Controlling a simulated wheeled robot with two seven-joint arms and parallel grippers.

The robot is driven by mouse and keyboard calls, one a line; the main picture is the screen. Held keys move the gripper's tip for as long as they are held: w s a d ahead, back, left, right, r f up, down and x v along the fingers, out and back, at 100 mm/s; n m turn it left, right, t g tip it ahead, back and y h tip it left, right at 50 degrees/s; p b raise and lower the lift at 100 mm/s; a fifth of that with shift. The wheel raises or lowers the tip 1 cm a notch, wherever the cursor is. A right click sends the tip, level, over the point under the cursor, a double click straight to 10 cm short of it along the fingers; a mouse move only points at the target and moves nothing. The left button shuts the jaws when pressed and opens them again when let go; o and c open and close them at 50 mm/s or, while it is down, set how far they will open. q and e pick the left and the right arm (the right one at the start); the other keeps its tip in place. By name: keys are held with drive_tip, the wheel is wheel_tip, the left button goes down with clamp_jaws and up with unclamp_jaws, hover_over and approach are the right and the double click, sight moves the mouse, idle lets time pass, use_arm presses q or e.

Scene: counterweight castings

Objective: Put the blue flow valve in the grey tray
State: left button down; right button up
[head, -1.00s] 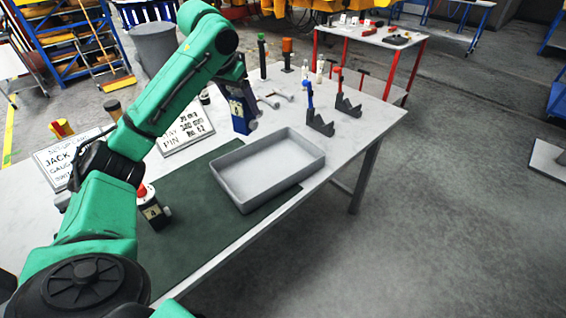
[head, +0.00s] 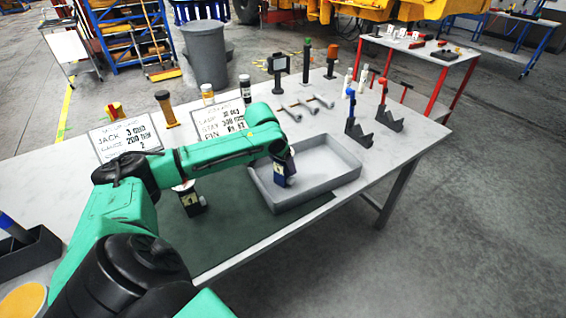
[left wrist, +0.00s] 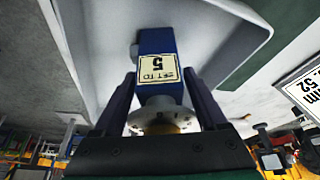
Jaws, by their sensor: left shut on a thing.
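The blue flow valve (head: 289,175) is held in my left gripper (head: 280,157), whose fingers are shut on it. In the left wrist view the valve (left wrist: 159,88) shows a cream "SET TO 5" label, with a pale round flange between the fingers (left wrist: 160,105). The grey tray (head: 345,180) is a shallow rectangular box on the green mat. The valve is inside the tray's outline, towards its left part. I cannot tell whether it touches the tray floor. The tray floor and wall also show in the left wrist view (left wrist: 225,20). My right gripper is not in view.
A dark valve with a pale label (head: 191,203) stands on the green mat (head: 235,235), partly behind my arm. Two printed boards (head: 125,140) stand at the back. Grey tools (head: 300,107), dark brackets (head: 357,132) and upright pieces stand beyond the tray, which looks otherwise empty.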

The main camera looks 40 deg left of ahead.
use_arm(q)
drive_tip(key=shift+r, duration=0.1)
unclamp_jaws()
drive_tip(key=shift+d, duration=0.1)
drive_tip(key=shift+s+r, duration=0.1)
drive_tip(key=shift+r, duration=0.2)
drive_tip(key=b+v, duration=0.1)
drive_tip(key=v, duration=1)
drive_tip(key=shift+s+r, duration=0.15)
drive_tip(key=shift+s, duration=0.05)
